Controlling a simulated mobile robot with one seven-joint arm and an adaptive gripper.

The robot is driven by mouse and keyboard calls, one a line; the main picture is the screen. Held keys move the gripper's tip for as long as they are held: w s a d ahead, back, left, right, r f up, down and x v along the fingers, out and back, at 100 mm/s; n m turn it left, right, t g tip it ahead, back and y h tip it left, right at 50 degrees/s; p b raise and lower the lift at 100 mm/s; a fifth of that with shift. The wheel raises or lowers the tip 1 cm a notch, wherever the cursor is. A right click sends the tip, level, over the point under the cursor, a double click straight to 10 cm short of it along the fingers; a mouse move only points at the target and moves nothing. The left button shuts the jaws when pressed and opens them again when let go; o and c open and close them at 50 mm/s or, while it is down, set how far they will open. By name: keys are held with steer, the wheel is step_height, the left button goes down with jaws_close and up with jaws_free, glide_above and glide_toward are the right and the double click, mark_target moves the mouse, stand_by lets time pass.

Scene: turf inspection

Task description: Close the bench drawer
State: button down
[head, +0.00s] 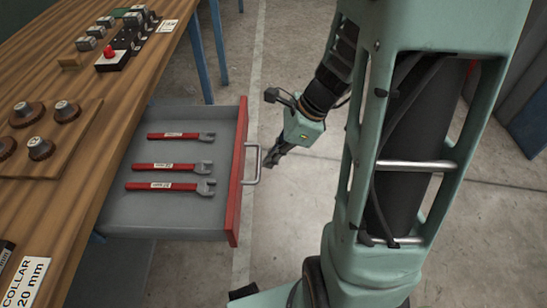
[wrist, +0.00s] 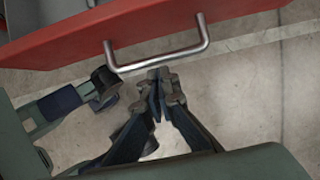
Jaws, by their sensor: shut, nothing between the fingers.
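The bench drawer (head: 168,225) is pulled out from the wooden bench (head: 50,190), with a grey tray and a red front (head: 238,180). Its silver handle (head: 256,165) sticks out from the front toward my arm. Three red wrenches (head: 172,167) with white labels lie inside the drawer. My gripper (head: 270,163) is shut and empty, just outside the handle on the right. In the wrist view the fingertips (wrist: 160,78) are close to the handle (wrist: 160,62) and the red front is beyond it. I cannot tell whether they touch the handle.
On the bench top are a board with several round collars (head: 75,135), a black box with a red button (head: 110,60), small blocks and label cards. Blue bench legs (head: 200,60) stand behind the drawer. The concrete floor (head: 290,200) around my gripper looks clear.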

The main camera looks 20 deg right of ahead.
steer(key=p, duration=1)
glide_above(173, 161)
steer(key=s+a, duration=0.2)
steer(key=a, duration=0.2)
steer(key=shift+d, duration=0.15)
steer(key=shift+a+r, duration=0.15)
steer(key=shift+a, duration=0.05)
steer(key=shift+w+d+b, duration=0.1)
steer(key=shift+b, duration=0.2)
